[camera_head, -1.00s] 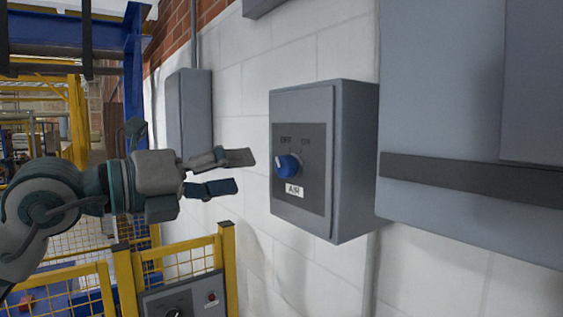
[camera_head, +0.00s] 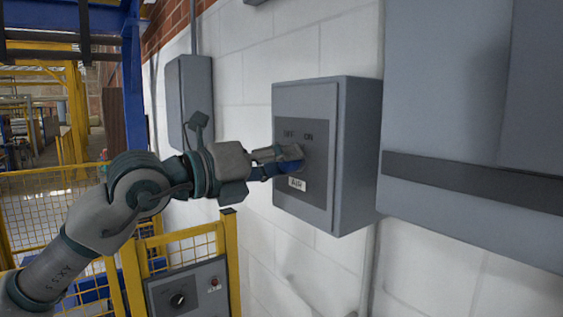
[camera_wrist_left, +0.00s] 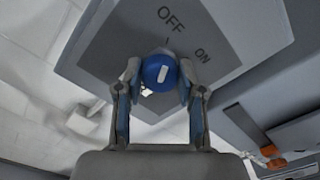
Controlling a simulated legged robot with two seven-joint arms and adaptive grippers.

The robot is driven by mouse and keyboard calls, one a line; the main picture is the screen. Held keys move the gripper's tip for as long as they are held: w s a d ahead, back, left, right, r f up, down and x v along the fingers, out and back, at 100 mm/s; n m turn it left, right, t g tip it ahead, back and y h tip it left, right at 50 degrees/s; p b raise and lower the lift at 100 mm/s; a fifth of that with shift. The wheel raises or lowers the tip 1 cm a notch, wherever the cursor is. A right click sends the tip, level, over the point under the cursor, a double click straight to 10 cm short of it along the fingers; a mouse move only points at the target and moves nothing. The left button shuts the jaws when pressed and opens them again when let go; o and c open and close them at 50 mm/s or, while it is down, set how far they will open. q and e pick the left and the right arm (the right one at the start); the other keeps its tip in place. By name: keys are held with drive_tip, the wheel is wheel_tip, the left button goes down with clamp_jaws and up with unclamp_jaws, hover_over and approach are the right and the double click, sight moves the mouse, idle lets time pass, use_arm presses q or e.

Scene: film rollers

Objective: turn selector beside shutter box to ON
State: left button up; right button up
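The selector is a blue knob on a grey wall box (camera_head: 360,150) with OFF and ON printed above it; a small label below seems to read AIR. In the left wrist view the knob (camera_wrist_left: 152,76) shows a white mark, pointing roughly toward OFF. My left gripper (camera_head: 283,160) is at the knob. In the left wrist view its two fingers (camera_wrist_left: 160,82) stand on either side of the knob, close to it, with slim gaps apparent; firm contact cannot be told. In the head view the fingers mostly hide the knob. My right gripper is out of view.
A large grey cabinet (camera_head: 450,100) with a dark band is on the right. A smaller grey box (camera_head: 190,95) hangs on the white wall farther left. Below, a panel with a black knob (camera_head: 178,300) and red button stands by yellow fencing (camera_head: 232,265).

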use_arm(q)
drive_tip(key=shift+w+f, duration=0.1)
drive_tip(key=shift+c, duration=1.1)
drive_tip(key=m, duration=0.9)
drive_tip(key=shift+d+f+m+p, duration=0.1)
drive_tip(key=shift+m+p, duration=0.3)
drive_tip(key=shift+m, duration=0.9)
drive_tip(key=shift+f+m, duration=0.1)
drive_tip(key=shift+m, duration=0.2)
